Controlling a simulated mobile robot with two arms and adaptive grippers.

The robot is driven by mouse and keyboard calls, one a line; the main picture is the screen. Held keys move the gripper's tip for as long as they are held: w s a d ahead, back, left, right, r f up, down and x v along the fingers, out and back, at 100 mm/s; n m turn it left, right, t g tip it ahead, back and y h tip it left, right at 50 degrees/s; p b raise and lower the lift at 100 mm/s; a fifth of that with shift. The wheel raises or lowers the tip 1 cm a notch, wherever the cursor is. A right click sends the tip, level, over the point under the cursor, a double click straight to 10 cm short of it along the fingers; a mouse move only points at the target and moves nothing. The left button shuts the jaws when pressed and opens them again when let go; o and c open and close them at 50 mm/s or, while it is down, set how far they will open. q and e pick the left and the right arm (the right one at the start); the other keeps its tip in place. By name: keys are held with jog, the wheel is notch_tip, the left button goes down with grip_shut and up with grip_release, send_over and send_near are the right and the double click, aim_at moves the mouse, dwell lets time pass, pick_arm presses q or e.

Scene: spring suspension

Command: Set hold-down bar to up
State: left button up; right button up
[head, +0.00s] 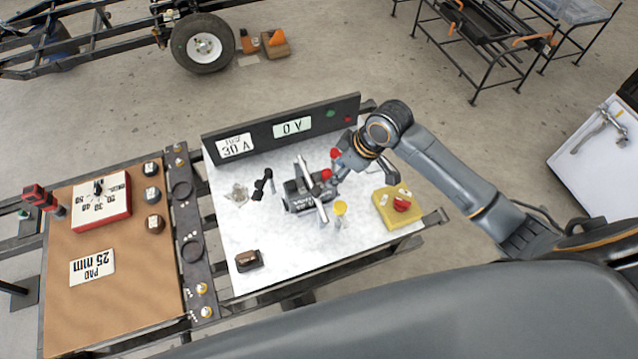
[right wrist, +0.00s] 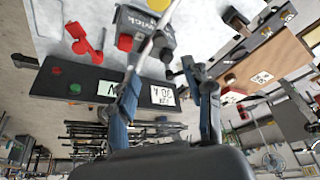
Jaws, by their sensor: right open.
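The dark battery (head: 296,203) stands on the white bench top, and it also shows in the right wrist view (right wrist: 132,20). A pale grey bar, apparently the hold-down bar (head: 319,208), runs across the battery; it also shows in the right wrist view (right wrist: 149,46). Whether it is raised or lies flat I cannot tell clearly. My right gripper (head: 339,172) is at the battery's right side, close to the bar. In the right wrist view my right gripper (right wrist: 160,77) has its fingers apart, with the bar's end near the left finger. Contact is unclear. My left gripper is out of view.
A dark panel (head: 266,138) with two displays stands along the bench's back. A yellow box (head: 388,214) with a red knob sits right of the battery. A yellow-topped cup (head: 340,208) and a black clamp-like piece (head: 262,186) are nearby. The bench's front is mostly clear.

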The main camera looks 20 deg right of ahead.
aim_at(316, 190)
jog(key=p+x, duration=0.1)
jog(key=x, duration=1.2)
jog(key=shift+w+a+f, duration=0.1)
jog(key=shift+f, duration=0.1)
grip_shut()
